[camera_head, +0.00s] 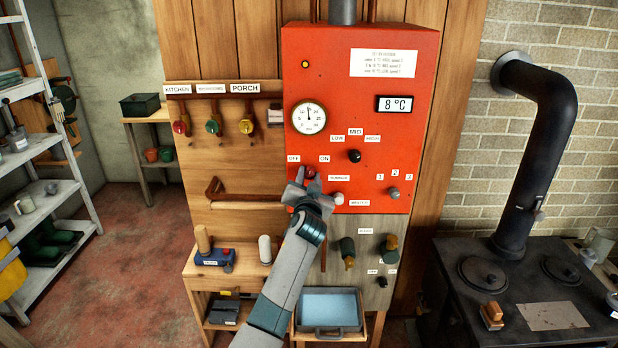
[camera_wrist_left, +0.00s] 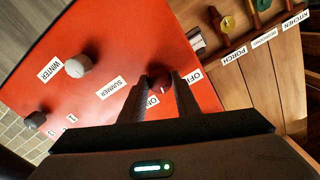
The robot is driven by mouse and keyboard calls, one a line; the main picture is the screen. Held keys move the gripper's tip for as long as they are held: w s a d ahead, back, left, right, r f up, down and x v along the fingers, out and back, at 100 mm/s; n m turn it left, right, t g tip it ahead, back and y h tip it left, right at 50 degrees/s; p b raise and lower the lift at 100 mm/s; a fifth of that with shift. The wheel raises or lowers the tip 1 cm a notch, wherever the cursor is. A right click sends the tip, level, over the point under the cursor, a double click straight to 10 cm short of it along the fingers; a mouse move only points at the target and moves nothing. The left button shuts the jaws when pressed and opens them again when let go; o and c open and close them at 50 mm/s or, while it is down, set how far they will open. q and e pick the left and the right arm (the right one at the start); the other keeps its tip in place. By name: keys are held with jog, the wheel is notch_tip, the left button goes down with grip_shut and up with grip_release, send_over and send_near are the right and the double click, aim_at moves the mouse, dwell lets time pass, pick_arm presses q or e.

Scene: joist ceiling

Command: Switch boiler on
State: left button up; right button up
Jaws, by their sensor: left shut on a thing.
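The red boiler (camera_head: 345,75) is a tall box on the wooden wall, with a gauge, a display reading 8 °C and several knobs. A red knob (camera_head: 310,171) sits between the OFF label (camera_head: 293,159) and the ON label (camera_head: 324,159). My left gripper (camera_head: 307,176) is at this knob, its fingers on either side. In the left wrist view the red knob (camera_wrist_left: 160,84) is between the two fingertips (camera_wrist_left: 163,88), and the gripper is shut on it. The fingers partly hide the knob, so its exact setting is unclear. My right gripper is not in view.
Other boiler knobs are close by: a black one (camera_head: 354,156), a white one (camera_head: 337,198) and a grey one (camera_head: 393,192). Colored valves (camera_head: 214,126) hang at left. A black stove (camera_head: 520,290) with a pipe stands at right. A wooden bench (camera_head: 196,268) is below.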

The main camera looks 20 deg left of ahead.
pick_arm(q)
jog(key=m, duration=0.4)
jog(key=shift+p, duration=0.4)
jog(key=m+p, duration=0.1)
jog(key=m, duration=0.4)
jog(key=m+p, duration=0.2)
jog(key=m, duration=0.3)
jog(key=shift+m+p, duration=0.45)
jog(key=shift+m, duration=0.35)
jog(key=shift+f, duration=0.1)
jog(key=o, duration=1)
jog(key=shift+o, duration=0.2)
jog(key=shift+s+d, duration=0.1)
jog(key=shift+s, duration=0.05)
